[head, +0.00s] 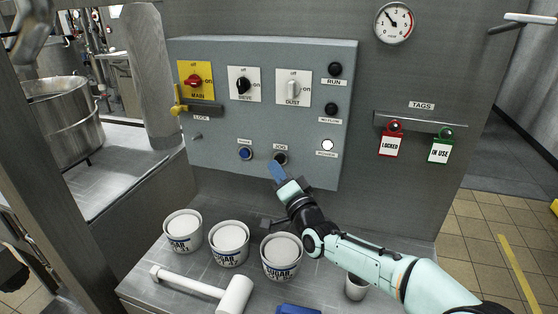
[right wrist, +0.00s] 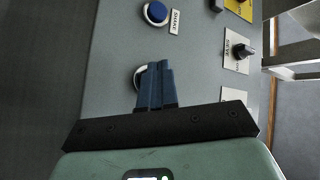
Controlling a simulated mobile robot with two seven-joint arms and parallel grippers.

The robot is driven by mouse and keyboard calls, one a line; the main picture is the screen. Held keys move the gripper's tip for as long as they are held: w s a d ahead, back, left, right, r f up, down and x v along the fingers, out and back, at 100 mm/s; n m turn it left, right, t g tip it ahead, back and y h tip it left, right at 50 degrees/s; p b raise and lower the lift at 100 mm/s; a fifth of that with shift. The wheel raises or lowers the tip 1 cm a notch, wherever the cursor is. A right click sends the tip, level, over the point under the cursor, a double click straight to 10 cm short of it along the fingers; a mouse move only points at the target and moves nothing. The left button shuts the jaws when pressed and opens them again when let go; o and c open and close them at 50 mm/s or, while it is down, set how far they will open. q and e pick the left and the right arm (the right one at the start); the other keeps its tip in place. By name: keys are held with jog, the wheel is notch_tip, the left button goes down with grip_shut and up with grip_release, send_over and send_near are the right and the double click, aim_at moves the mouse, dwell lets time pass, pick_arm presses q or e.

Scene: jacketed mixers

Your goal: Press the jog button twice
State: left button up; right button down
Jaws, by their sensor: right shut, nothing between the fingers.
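The jog button (head: 280,158) is a dark round button on the lower part of the grey control panel (head: 225,125), under a small JOG label. My right gripper (head: 277,170) is shut and empty, its blue fingertips just below and in front of the button. In the right wrist view the closed fingers (right wrist: 155,85) overlap the jog button's pale ring (right wrist: 138,76) and hide most of it. I cannot tell whether the tips touch the button. My left gripper is not clearly seen.
A blue button (head: 245,154) sits just left of the jog button. Above are the yellow main switch (head: 194,80), sieve switch (head: 243,85) and dust switch (head: 292,88). Tags (head: 391,144) hang right.

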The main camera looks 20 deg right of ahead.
jog(key=shift+w, duration=0.15)
dwell(0.5)
jog(key=shift+w+d, duration=0.2)
jog(key=shift+w, duration=0.05)
jog(key=shift+w+d, duration=0.25)
jog(key=shift+w, duration=0.05)
dwell(0.9)
jog(key=shift+s+a+b, duration=0.45)
jog(key=shift+s+b, duration=0.25)
jog(key=shift+b, duration=0.35)
